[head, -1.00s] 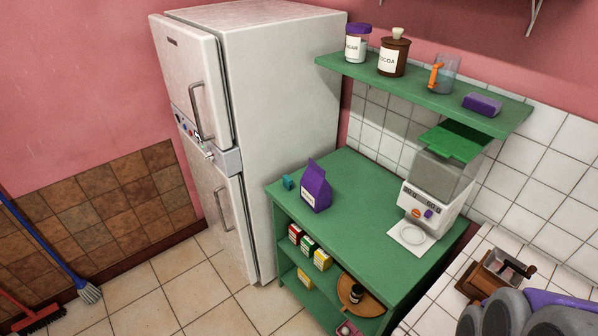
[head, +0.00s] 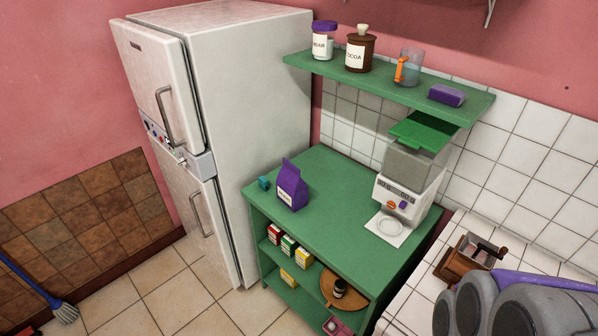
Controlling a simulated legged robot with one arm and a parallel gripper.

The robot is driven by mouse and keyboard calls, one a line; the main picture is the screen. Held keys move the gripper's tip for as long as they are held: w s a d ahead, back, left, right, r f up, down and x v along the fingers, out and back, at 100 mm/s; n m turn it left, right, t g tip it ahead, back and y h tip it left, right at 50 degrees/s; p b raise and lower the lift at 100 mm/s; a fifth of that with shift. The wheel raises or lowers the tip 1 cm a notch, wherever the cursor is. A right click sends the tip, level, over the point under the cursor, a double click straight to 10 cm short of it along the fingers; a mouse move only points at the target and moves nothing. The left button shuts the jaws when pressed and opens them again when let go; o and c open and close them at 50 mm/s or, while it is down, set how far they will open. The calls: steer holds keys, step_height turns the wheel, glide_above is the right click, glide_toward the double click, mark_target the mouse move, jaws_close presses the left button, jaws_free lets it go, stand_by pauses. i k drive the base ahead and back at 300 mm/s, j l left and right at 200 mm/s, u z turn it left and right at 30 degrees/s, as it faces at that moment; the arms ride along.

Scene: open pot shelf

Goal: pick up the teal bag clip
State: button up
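The teal bag clip (head: 264,183) is a small blue-green block on the green top of the shelf unit (head: 340,205). A small gap seems to show between clip and bag. The clip looks tiny from here, so its exact shape and tilt are hard to tell.
A white fridge (head: 230,120) stands left of the unit. A green wall shelf (head: 385,90) with jars hangs above.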

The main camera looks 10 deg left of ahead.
mark_target(263, 182)
steer(key=i+j+u, duration=0.2)
steer(key=j+u, duration=0.15)
steer(key=i+j+u, duration=0.3)
steer(key=i+u, duration=0.2)
steer(key=i, duration=0.35)
